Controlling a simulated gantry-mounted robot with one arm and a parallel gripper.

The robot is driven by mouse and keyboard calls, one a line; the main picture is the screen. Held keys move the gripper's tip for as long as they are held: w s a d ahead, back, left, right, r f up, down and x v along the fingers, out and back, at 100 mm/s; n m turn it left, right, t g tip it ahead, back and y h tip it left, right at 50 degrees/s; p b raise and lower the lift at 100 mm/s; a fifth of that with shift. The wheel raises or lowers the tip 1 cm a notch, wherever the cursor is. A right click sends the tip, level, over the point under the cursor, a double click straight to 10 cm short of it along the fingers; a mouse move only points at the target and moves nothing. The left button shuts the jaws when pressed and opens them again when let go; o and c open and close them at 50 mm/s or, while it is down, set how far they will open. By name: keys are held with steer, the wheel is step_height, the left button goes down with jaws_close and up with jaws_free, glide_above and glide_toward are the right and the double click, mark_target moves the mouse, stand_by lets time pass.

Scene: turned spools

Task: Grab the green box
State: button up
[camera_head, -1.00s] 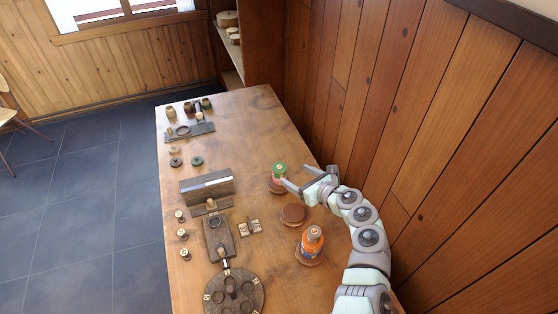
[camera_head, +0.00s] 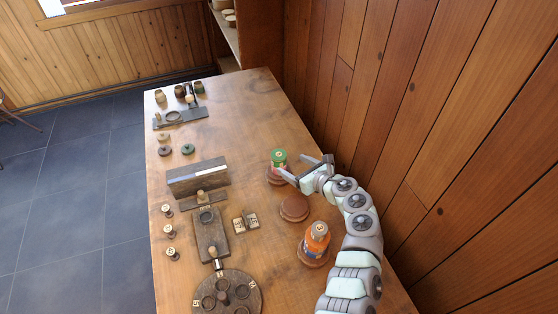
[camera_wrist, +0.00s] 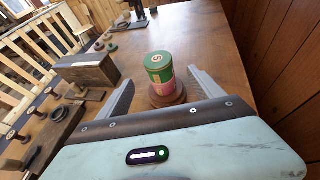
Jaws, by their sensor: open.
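The green box (camera_head: 279,159) is a round tin with a green top and a pinkish lower label. It stands upright on a round brown wooden base near the table's right side. In the wrist view the green tin (camera_wrist: 159,66) shows ahead, between the lines of the two fingers, with a mark on its lid. My gripper (camera_head: 305,167) is open and empty, just right of the tin in the head view. One fingertip is close to the tin's lower side; I cannot tell whether it touches.
An orange bottle (camera_head: 316,239) stands on a round base nearer the camera. An empty round wooden base (camera_head: 294,208) lies between it and the tin. A wooden block (camera_head: 198,178) and turned parts fill the table's left side. The table beyond the tin is clear.

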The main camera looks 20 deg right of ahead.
mark_target(284, 161)
steer(key=x, duration=0.3)
steer(key=shift+w+a+f, duration=0.2)
steer(key=shift+w+a, duration=0.1)
steer(key=shift+w, duration=0.15)
steer(key=shift+w+f+b, duration=0.15)
steer(key=shift+w+b, duration=0.15)
steer(key=shift+w, duration=0.05)
steer(key=b+x, duration=0.1)
steer(key=x, duration=0.2)
steer(key=shift+w+d+f, duration=0.1)
steer(key=shift+f, duration=0.2)
steer(key=shift+w+a+f+b, duration=0.15)
steer(key=shift+w+a+b, duration=0.05)
steer(key=shift+w+b, duration=0.2)
steer(key=shift+c, duration=0.3)
steer(key=c, duration=1.4)
